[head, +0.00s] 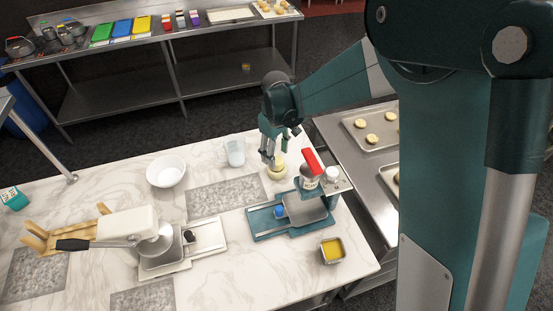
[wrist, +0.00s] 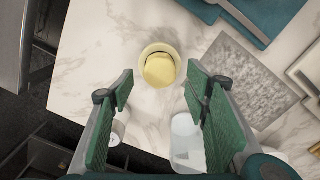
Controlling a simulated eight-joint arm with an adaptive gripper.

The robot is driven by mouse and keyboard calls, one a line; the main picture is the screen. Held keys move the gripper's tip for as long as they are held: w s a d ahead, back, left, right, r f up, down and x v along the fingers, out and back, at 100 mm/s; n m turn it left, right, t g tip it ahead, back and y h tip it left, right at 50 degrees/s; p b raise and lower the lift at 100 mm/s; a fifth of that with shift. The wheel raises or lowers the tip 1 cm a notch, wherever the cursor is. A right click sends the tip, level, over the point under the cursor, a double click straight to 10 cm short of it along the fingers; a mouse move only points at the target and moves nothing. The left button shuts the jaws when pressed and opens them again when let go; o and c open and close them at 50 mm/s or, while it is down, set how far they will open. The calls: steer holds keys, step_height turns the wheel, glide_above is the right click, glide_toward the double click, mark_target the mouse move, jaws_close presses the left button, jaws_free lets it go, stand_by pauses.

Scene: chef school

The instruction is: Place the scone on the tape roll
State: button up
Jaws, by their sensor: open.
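The scone (wrist: 160,71) is a pale yellow, rounded piece. In the wrist view it sits on top of the cream tape roll (wrist: 158,46), whose rim shows around it, mostly on the far side. In the head view the scone (head: 279,162) shows over the pale tape roll (head: 276,175) near the right edge of the marble counter. My gripper (head: 269,160) is open just beside and above them. In the wrist view my gripper (wrist: 160,76) has its green fingers wide apart, one on each side, with clear space between them and the scone.
A teal slicer (head: 262,222) with a red-topped part stands in front of the roll. A clear container (head: 235,152) and a white bowl (head: 166,171) stand to the left. A white cylinder (wrist: 117,131) is partly hidden by a finger. The grey mat (head: 225,196) is bare.

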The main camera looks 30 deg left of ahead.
mark_target(278, 160)
step_height(278, 160, up, 8)
steer(key=shift+f, duration=0.15)
stand_by(0.8)
steer(key=shift+d, duration=0.1)
steer(key=s+d+r+m+t, duration=0.15)
steer(key=d+r, duration=0.35)
steer(key=d, duration=0.5)
steer(key=d+r+m+t+y, duration=0.1)
steer(key=d+r+m, duration=0.3)
steer(key=d, duration=0.7)
steer(key=s+d+r+m+t, duration=0.1)
steer(key=d+r+m, duration=0.1)
steer(key=d+r, duration=0.6)
steer(key=s+d+m+t, duration=0.1)
steer(key=s+d+m, duration=0.1)
steer(key=s+d, duration=0.3)
steer(key=s+d+f+m+t, duration=0.1)
steer(key=s+d+m, duration=0.2)
steer(key=d, duration=0.9)
steer(key=s+d+f+m+t+h, duration=0.1)
steer(key=s+d+m, duration=0.1)
steer(key=s+d, duration=0.5)
steer(key=shift+s+d+t, duration=0.25)
steer(key=shift+d+t, duration=0.1)
steer(key=shift+d, duration=0.5)
